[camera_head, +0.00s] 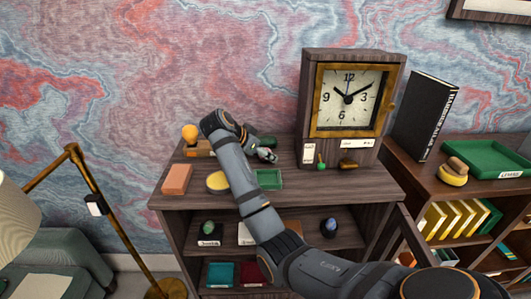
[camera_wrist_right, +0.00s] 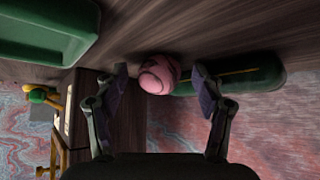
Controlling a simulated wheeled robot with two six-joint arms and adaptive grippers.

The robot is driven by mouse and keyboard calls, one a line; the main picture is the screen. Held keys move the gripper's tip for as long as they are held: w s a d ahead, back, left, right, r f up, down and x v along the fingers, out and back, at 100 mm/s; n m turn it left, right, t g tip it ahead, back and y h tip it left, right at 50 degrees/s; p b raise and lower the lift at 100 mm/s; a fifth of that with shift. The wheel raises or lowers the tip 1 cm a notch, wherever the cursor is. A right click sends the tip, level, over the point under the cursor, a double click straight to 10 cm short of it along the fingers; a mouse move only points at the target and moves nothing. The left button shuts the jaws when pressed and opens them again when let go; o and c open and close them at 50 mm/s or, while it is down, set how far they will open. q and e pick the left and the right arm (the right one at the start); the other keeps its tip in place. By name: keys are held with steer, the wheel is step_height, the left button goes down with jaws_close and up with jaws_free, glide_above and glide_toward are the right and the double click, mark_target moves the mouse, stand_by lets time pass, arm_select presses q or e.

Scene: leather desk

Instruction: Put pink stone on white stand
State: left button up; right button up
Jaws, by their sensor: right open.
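The pink stone (camera_wrist_right: 158,75) is round and lies on the wooden shelf top in the right wrist view. My right gripper (camera_wrist_right: 160,72) is open, with its fingertips on either side of the stone and a gap on both sides. In the head view my right gripper (camera_head: 265,153) is low over the shelf top, left of the clock, and the stone cannot be made out there. A white piece (camera_head: 245,234) on the shelf below is partly hidden by my arm; it may be the white stand. My left gripper is not in view.
A green tray (camera_head: 268,180), yellow round piece (camera_head: 217,182) and orange block (camera_head: 176,179) are near my arm. A dark green object (camera_wrist_right: 232,80) lies close beside the stone. The clock (camera_head: 350,100) stands right. A green stone (camera_head: 208,227) and dark stone (camera_head: 329,227) sit below.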

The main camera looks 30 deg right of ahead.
steer(key=shift+a+r, duration=0.1)
steer(key=shift+a, duration=0.1)
steer(key=shift+c, duration=1.2)
steer(key=c, duration=1.2)
steer(key=shift+d, duration=0.1)
